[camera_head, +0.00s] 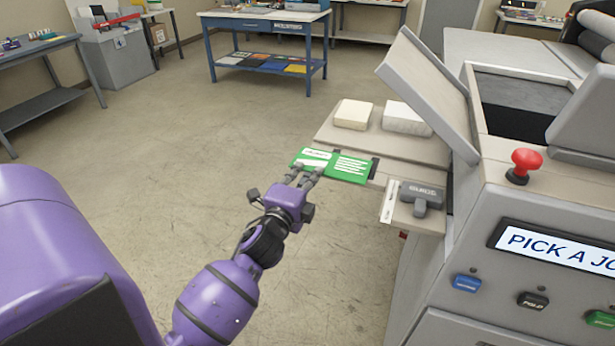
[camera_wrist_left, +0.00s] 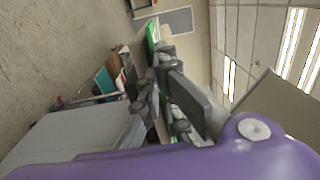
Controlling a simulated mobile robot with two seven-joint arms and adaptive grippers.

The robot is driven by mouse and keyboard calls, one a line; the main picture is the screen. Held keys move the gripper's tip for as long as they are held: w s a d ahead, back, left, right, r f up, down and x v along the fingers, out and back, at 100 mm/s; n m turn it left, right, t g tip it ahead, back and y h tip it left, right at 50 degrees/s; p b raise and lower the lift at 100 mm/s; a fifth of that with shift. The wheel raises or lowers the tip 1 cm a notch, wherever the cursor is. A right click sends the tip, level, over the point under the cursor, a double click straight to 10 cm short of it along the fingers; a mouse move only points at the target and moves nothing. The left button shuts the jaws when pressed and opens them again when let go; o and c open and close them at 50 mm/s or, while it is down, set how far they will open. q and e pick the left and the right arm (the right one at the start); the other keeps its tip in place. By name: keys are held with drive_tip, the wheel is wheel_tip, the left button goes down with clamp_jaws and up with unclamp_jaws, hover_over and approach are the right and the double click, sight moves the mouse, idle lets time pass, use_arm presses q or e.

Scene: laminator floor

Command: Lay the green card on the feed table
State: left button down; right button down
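The green card (camera_head: 345,166), with white print, is at the near left edge of the feed table (camera_head: 420,148). It overlaps the table's edge in the head view; whether it touches the table I cannot tell. My left gripper (camera_head: 308,172) is at the card's near left side, its fingers closed on the card's edge. In the left wrist view the fingers (camera_wrist_left: 167,62) sit close together with a green strip of the card (camera_wrist_left: 152,36) just beyond the tips. My right gripper is not in view.
Two pale stacks (camera_head: 353,114) (camera_head: 405,119) lie on the far part of the table. A grey guide block (camera_head: 422,195) sits at its near right. The machine's raised lid (camera_head: 425,80) and red button (camera_head: 522,164) are to the right.

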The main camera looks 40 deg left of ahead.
use_arm(q)
drive_tip(key=shift+f, duration=0.2)
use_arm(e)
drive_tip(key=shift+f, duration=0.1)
use_arm(q)
drive_tip(key=shift+f, duration=0.1)
drive_tip(key=shift+f, duration=0.2)
drive_tip(key=c, duration=2)
unclamp_jaws()
drive_tip(key=shift+r, duration=0.1)
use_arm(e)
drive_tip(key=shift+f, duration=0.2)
